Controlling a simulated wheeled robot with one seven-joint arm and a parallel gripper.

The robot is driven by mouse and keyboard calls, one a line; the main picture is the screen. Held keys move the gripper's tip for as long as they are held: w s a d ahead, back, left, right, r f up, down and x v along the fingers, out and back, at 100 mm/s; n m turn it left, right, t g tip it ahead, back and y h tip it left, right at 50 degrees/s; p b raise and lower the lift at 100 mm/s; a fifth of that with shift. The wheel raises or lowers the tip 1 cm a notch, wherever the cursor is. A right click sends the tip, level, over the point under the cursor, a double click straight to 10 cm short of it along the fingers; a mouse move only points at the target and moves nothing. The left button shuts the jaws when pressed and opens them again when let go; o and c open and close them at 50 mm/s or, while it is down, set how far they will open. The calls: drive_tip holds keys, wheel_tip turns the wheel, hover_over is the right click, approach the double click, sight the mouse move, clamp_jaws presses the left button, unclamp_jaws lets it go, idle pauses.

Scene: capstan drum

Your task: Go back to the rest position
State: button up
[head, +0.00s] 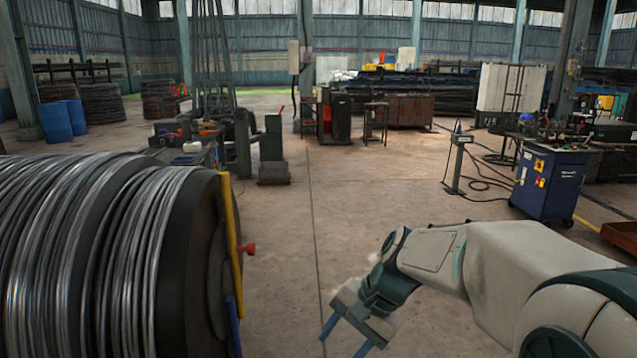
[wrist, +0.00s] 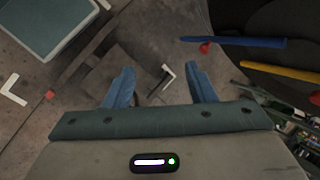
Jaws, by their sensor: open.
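My gripper (head: 345,340) is open and empty, with its two blue fingers pointing down over the bare floor at the lower middle of the head view. The capstan drum (head: 110,250), wound with grey wire, fills the lower left of the head view. My gripper is to the right of the drum and apart from it. A yellow bar (head: 231,230) with a red knob (head: 247,249) and a blue bar (head: 233,325) are on the drum's end face.
A blue cabinet (head: 545,185) stands at right with cables on the floor near it. A thin post stand (head: 455,165) is left of it. A red-brown tray (head: 622,236) lies at the right edge. Workshop machines (head: 400,103) stand farther back. The middle floor (head: 350,200) is clear.

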drive_tip(key=s+d+f+n+t+h, duration=0.1)
drive_tip(key=s+d+n+h, duration=0.4)
drive_tip(key=s+d, duration=0.5)
drive_tip(key=shift+s+d+n+t, duration=0.35)
drive_tip(key=shift+s+n+t, duration=0.35)
drive_tip(key=shift+s, duration=0.5)
